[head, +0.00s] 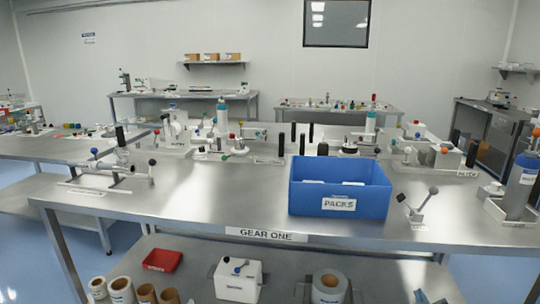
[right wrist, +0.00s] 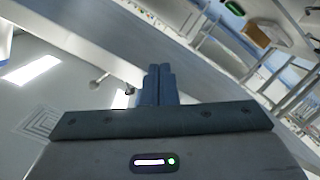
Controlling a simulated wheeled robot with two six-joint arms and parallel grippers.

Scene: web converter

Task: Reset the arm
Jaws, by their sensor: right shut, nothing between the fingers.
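My right gripper (right wrist: 157,85) shows in the right wrist view, its two fingers together with nothing between them. No surface or object touches the fingertips there. I cannot clearly make out the right gripper in the head view. My left gripper is in neither view. In the head view a small grey lever with a ball end (head: 420,204) stands tilted on the front right of the steel table (head: 150,215). It is beside a blue box labelled PACKS (head: 300,200).
Several devices with ball-ended levers stand along the table, with a clamp-like device (head: 105,178) at left. A tall cylinder (head: 521,185) stands at right. The lower shelf holds a red tray (head: 163,260), a white box (head: 238,280) and rolls (head: 329,287).

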